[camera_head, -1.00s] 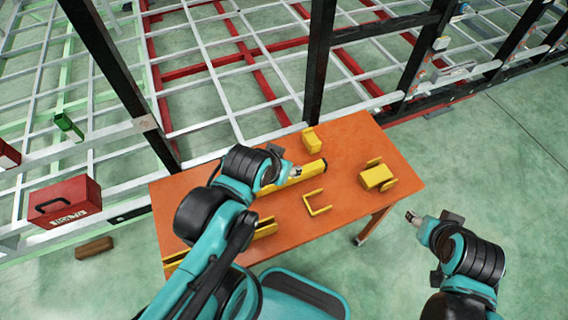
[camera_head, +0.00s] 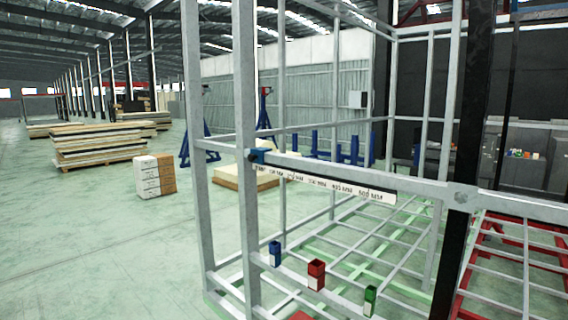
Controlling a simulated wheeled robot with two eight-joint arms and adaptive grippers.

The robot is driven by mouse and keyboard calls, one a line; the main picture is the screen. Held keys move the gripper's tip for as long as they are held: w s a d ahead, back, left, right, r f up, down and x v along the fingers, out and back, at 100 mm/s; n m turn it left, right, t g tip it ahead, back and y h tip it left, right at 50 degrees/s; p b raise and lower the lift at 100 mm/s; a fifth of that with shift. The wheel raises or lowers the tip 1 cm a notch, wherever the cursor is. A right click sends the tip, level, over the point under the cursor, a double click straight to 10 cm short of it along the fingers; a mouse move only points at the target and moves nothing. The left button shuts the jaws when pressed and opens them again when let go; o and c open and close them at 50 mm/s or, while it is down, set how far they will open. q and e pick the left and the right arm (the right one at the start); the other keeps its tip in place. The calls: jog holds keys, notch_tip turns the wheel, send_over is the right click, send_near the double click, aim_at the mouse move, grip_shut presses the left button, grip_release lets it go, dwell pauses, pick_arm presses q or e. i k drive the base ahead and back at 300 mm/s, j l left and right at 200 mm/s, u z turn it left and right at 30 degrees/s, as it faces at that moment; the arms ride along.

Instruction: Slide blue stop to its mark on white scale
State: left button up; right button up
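The blue stop (camera_head: 257,156) sits on the grey horizontal rail, at its left end beside a grey upright post. The white scale (camera_head: 340,187) runs along the rail to the right of the stop and carries black marks in MM. Its right-hand marks show as large print, but the smaller ones on the left are hard to read. Which mark belongs to the stop cannot be told. Neither of my grippers is in view.
A blue holder (camera_head: 275,253), a red holder (camera_head: 316,274) and a green holder (camera_head: 370,300) stand on the lower rail. Grey upright posts (camera_head: 245,120) and a black post (camera_head: 462,160) frame the rail. Open green floor (camera_head: 90,240) lies to the left.

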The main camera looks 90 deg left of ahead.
aim_at(257, 155)
jog(key=k+u, duration=0.25)
jog(key=u, duration=0.25)
jog(key=k+j+u, duration=0.15)
jog(key=u, duration=0.35)
jog(key=l+u, duration=0.1)
jog(key=u, duration=0.35)
jog(key=l+u, duration=0.1)
jog(key=u, duration=0.35)
jog(key=l+u, duration=0.15)
jog(key=u, duration=0.75)
jog(key=k+l+u, duration=0.1)
jog(key=u, duration=0.35)
jog(key=i+l, duration=0.1)
jog(key=l, duration=0.2)
jog(key=l+u, duration=0.1)
jog(key=l, duration=0.15)
jog(key=k, duration=0.15)
jog(key=k+j, duration=0.1)
jog(key=j, duration=0.55)
jog(key=j+z, duration=0.15)
jog(key=j, duration=0.5)
jog(key=i+j+z, duration=0.2)
jog(key=i+j, duration=0.65)
jog(key=j, duration=0.1)
